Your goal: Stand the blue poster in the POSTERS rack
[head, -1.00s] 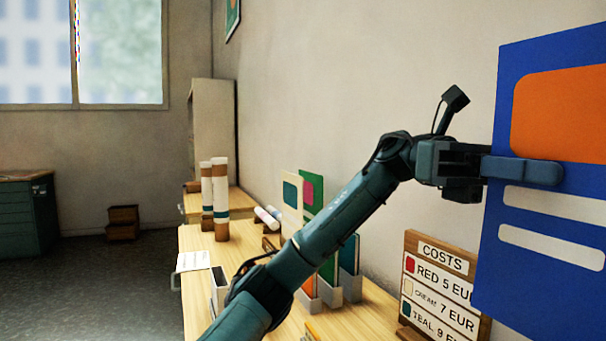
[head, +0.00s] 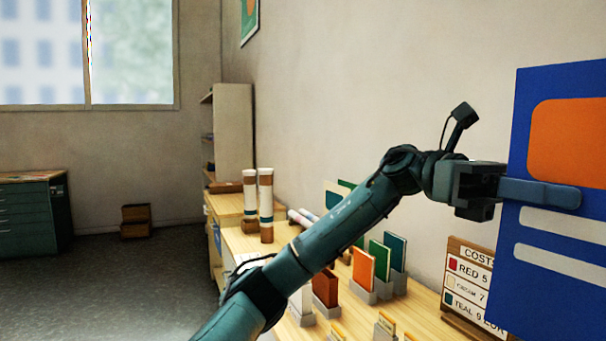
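The blue poster (head: 546,242) has an orange block and two pale stripes. It stands upright at the right of the head view, cut off by the picture's right edge. My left gripper (head: 540,193) is shut on it, with a finger lying across its face near the left edge. My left arm crosses the middle of the view. My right gripper is not in view. No rack with a readable POSTERS label shows; part of the table is hidden behind my arm.
A wooden table (head: 408,303) below holds small stands with orange, green and teal cards (head: 363,266). A COSTS sign (head: 466,283) stands beside the poster. Two tall tubes (head: 266,205) stand farther back.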

